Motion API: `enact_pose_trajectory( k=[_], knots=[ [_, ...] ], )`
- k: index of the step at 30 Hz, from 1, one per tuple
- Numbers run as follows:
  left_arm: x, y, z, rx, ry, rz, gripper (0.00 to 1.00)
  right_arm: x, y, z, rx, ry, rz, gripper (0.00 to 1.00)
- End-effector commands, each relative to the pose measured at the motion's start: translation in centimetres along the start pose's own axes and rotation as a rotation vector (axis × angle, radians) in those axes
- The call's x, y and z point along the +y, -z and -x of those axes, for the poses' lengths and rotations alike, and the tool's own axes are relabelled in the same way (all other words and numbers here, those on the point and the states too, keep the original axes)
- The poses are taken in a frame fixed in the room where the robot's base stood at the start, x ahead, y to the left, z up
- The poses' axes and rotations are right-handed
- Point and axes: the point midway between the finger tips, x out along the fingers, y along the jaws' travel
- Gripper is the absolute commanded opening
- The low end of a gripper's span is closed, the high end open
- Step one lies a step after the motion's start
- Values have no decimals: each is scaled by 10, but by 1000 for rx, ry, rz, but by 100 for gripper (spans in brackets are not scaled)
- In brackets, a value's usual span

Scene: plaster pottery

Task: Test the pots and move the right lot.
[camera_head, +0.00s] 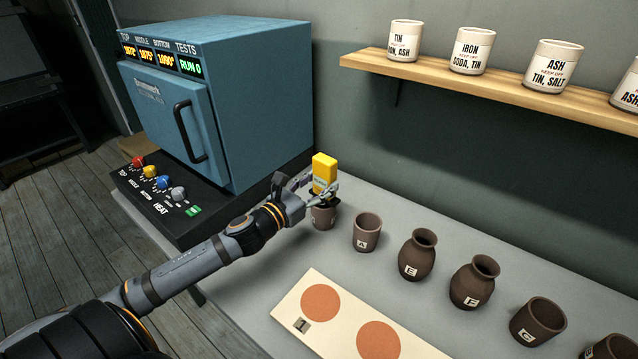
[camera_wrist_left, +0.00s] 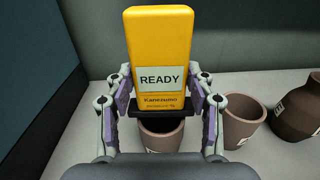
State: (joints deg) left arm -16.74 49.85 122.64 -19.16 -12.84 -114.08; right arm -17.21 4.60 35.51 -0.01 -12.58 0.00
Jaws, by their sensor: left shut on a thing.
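My left gripper (camera_head: 321,190) is shut on a yellow tester (camera_head: 325,168), held upright. In the left wrist view the tester (camera_wrist_left: 160,50) reads "READY" on its label or screen. It is over a small brown pot (camera_head: 323,218) at the left end of the row; whether it touches the pot is hidden. To the right stand a cup marked A (camera_head: 367,234), a jar marked E (camera_head: 416,256), a jar marked F (camera_head: 474,284) and a wide pot marked G (camera_head: 537,323). Another pot (camera_head: 610,348) is cut off. My right gripper is not in view.
A blue kiln (camera_head: 250,90) with a shut door, "RUN 0" display and knobs (camera_head: 162,182) stands left. A cream board (camera_head: 328,335) with reddish discs lies in front. A shelf (camera_head: 480,85) above holds labelled tins such as iron (camera_head: 472,50) and ash (camera_head: 553,66).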

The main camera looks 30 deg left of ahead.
Motion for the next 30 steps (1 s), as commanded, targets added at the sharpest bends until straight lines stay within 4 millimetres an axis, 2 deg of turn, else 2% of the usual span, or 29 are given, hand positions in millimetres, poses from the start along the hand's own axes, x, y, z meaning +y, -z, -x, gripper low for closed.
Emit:
enact_pose_trajectory(
  k=[30],
  knots=[
    [0,4,0,-1,1,-1,29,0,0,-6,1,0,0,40]
  ],
)
